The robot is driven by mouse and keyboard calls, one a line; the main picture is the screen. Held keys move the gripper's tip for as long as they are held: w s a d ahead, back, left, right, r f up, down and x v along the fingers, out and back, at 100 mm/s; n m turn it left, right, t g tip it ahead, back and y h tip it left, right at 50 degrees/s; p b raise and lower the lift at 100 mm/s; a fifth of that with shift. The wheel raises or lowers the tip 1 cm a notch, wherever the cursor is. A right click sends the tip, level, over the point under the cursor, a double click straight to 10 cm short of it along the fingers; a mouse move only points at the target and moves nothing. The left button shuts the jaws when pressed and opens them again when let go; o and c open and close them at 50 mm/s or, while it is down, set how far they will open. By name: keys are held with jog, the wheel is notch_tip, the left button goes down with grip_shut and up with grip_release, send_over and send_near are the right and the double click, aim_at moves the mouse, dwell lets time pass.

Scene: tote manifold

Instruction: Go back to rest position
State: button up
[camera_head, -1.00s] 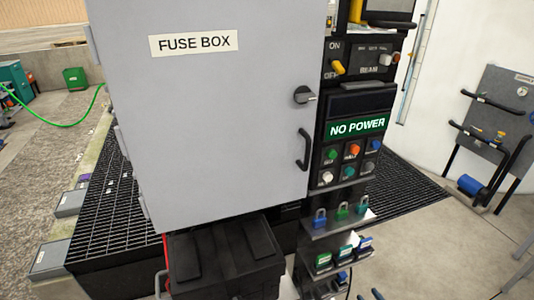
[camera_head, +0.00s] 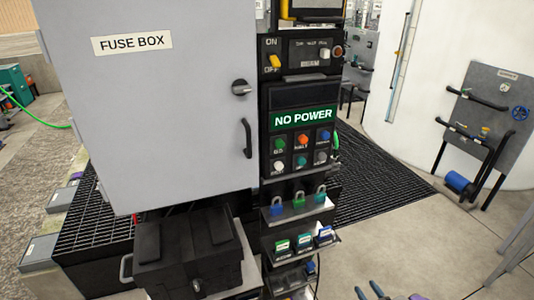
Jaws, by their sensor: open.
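My gripper and arm cannot be made out in the head view. In front of me stands a grey fuse box (camera_head: 150,115) with its door shut, a round knob (camera_head: 240,87) and a black handle (camera_head: 247,138). To its right is a black control panel (camera_head: 290,95) with a lit green "NO POWER" sign (camera_head: 303,118), a yellow ON/OFF switch (camera_head: 275,61) and several coloured buttons.
A black lidded case (camera_head: 188,250) sits below the fuse box. Padlocks (camera_head: 299,200) and small labelled blocks (camera_head: 303,240) stand on shelves under the panel. Dark-blue handle-like tips (camera_head: 377,289) show at the bottom edge. A grey panel stand (camera_head: 487,105) is at right, with open floor before it.

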jog(key=w+a+r+m+g+h, duration=0.2)
jog(key=w+a+r+g+h, duration=0.15)
jog(key=w+r, duration=1.15)
jog(key=s+a+r+g+h, duration=0.1)
jog(key=s+a+r+g, duration=0.1)
jog(key=a+r, duration=0.4)
jog(key=s+a+r+g, duration=0.2)
jog(key=a+r, duration=0.2)
jog(key=r, duration=0.5)
jog(key=s+a+r+m+g, duration=0.1)
jog(key=s+a+r+g, duration=0.3)
jog(key=s, duration=1.3)
jog(key=s+a+r+g, duration=0.3)
jog(key=s+r, duration=0.1)
jog(key=s, duration=1.2)
jog(key=s+a+r+m+g, duration=0.1)
jog(key=s+a+r+g, duration=0.35)
jog(key=s, duration=1.25)
jog(key=w+b+x, duration=0.1)
jog(key=b+x, duration=0.8)
jog(key=b, duration=0.1)
jog(key=shift+w+d+f+h, duration=0.25)
jog(key=shift+w+d+h, duration=0.25)
jog(key=shift+d, duration=0.25)
